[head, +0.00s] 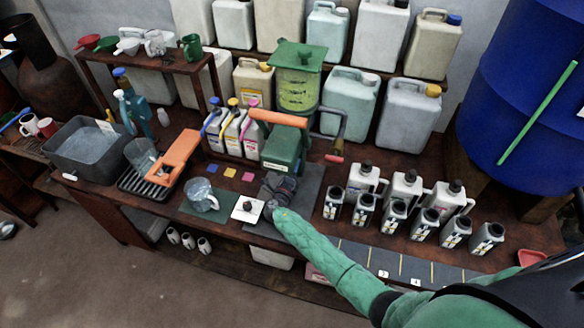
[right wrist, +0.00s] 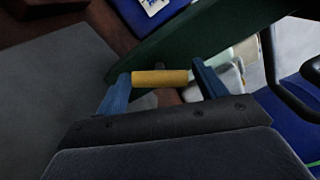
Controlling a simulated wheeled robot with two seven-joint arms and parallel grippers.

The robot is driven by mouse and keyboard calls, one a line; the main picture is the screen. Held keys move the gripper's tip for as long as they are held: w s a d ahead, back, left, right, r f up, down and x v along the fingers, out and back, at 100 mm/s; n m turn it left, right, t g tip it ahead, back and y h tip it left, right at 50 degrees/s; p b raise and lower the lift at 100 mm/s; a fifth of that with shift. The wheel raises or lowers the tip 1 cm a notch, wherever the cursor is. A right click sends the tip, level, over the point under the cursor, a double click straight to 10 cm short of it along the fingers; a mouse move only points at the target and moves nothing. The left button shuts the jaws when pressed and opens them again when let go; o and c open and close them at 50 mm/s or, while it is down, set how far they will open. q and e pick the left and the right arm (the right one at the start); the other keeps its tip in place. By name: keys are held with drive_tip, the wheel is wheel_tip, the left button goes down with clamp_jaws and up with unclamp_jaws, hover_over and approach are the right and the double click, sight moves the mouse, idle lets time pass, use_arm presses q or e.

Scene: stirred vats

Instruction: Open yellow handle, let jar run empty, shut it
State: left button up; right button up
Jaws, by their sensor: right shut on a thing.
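A clear jar (head: 297,92) with a green lid stands behind a green dispenser body (head: 285,150) and looks yellow-green inside; I cannot make out a liquid level. An orange bar (head: 278,117) and a red-tipped lever (head: 335,158) show on the dispenser. My right gripper (head: 277,190) is in front of the body. In the right wrist view its blue fingers (right wrist: 162,85) are shut on the yellow handle (right wrist: 158,77), which lies crosswise between them. The gripper hides this handle in the head view. My left gripper is not in view.
A clear jug (head: 203,196) stands on a green mat left of my gripper. A white plate with a black knob (head: 247,208) is close beside it. A grey tub (head: 88,150) is at far left, a blue drum (head: 525,85) at right.

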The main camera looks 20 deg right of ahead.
drive_tip(key=shift+r+n+p, duration=0.1)
drive_tip(key=shift+n+p, duration=0.45)
drive_tip(key=shift+n, duration=1.35)
drive_tip(key=o, duration=0.9)
drive_tip(key=shift+o, duration=0.2)
drive_tip(key=shift+a, duration=0.1)
drive_tip(key=shift+s+a+f, duration=0.1)
drive_tip(key=shift+s+f, duration=0.15)
drive_tip(key=b+v, duration=0.2)
drive_tip(key=v, duration=0.4)
drive_tip(key=shift+w, duration=0.1)
drive_tip(key=shift+s+a+r+b, duration=0.1)
drive_tip(key=shift+s+a+b, duration=0.3)
drive_tip(key=shift+s, duration=0.15)
